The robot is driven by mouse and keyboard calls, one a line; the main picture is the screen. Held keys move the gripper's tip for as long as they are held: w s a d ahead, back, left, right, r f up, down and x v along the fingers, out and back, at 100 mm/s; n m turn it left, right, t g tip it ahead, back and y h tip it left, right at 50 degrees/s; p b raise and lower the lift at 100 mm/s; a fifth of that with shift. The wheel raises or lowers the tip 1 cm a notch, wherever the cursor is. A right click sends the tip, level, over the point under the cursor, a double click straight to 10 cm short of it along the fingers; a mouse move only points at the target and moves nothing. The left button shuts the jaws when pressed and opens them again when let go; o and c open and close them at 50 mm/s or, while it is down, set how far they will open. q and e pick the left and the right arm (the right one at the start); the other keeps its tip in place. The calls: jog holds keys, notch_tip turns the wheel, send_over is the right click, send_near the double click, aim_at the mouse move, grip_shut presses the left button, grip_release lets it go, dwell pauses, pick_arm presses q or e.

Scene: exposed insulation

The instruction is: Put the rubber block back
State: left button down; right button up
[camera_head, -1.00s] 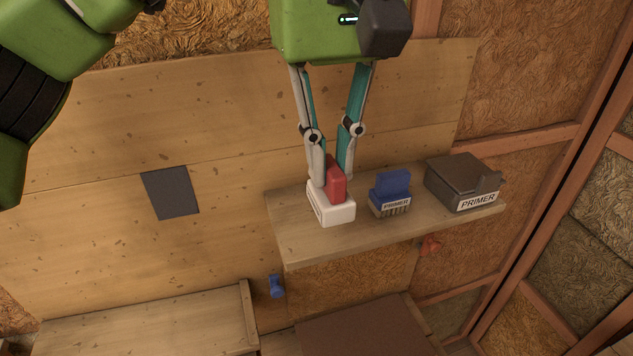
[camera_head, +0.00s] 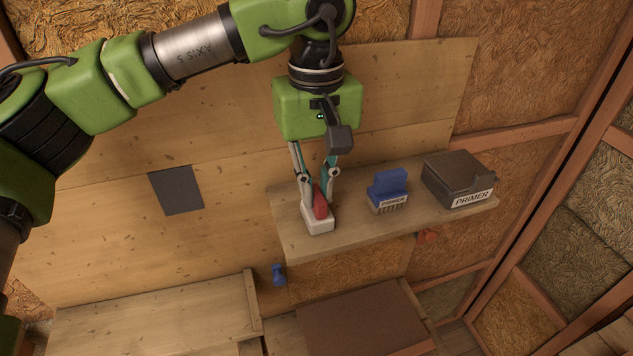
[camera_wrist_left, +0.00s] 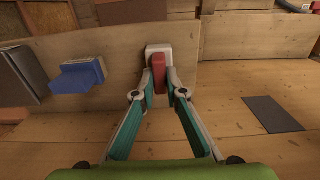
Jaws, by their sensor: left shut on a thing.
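A white block with a red upright grip, which I take for the rubber block (camera_head: 319,225), is at the left end of the wooden shelf (camera_head: 358,230). My left gripper (camera_head: 319,200) points down and is shut on the red grip. Whether the block's underside touches the shelf I cannot tell. In the left wrist view, the white block (camera_wrist_left: 158,48) sits beyond the fingertips and the red grip (camera_wrist_left: 158,76) is between them. My right gripper is not in view.
A dark PRIMER box (camera_head: 455,178) is at the shelf's right end. Blue (camera_head: 278,274) and red (camera_head: 428,236) pegs sit below. A dark square (camera_head: 176,190) is on the panel at left.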

aim_at(317, 193)
pick_arm(q)
jog(key=c, duration=2)
grip_release()
jog(key=shift+c, duration=0.2)
notch_tip(317, 193, up, 12)
jog(key=b, duration=0.1)
jog(key=shift+b, duration=0.4)
jog(key=shift+s, duration=0.1)
